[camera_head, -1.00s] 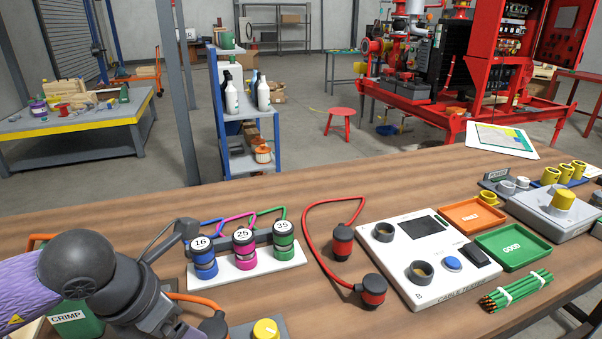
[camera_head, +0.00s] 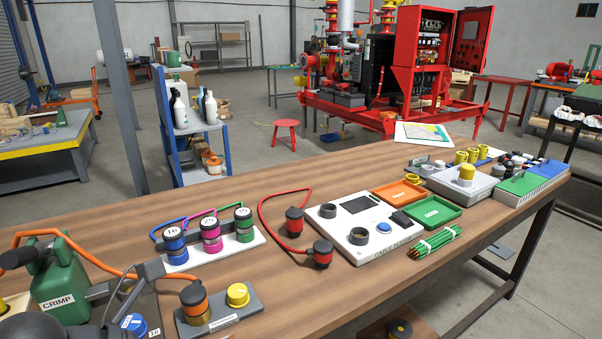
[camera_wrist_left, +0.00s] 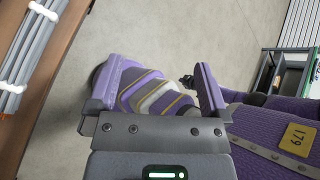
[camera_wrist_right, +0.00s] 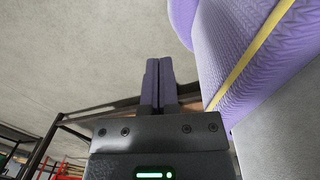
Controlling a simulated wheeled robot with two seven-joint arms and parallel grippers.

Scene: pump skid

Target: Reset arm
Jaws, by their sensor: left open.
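My left gripper (camera_wrist_left: 158,76) shows in the left wrist view with its two purple fingers wide apart. Nothing is held between them; a purple, striped part of my own body shows beyond the gap, over the concrete floor. My right gripper (camera_wrist_right: 158,75) shows in the right wrist view with its two fingers together and no object visible between them. The floor and purple parts of my own body lie around it. Neither gripper shows in the head view, so both are away from the workbench (camera_head: 330,200) top in that view.
The workbench carries a green crimp tool (camera_head: 62,272), a cable tester (camera_head: 365,228), a green tray (camera_head: 432,212) and an orange tray (camera_head: 399,193). Red cable connectors (camera_head: 322,254) stand beside the tester. A blue shelf trolley (camera_head: 190,150) and a red stool (camera_head: 286,131) stand behind.

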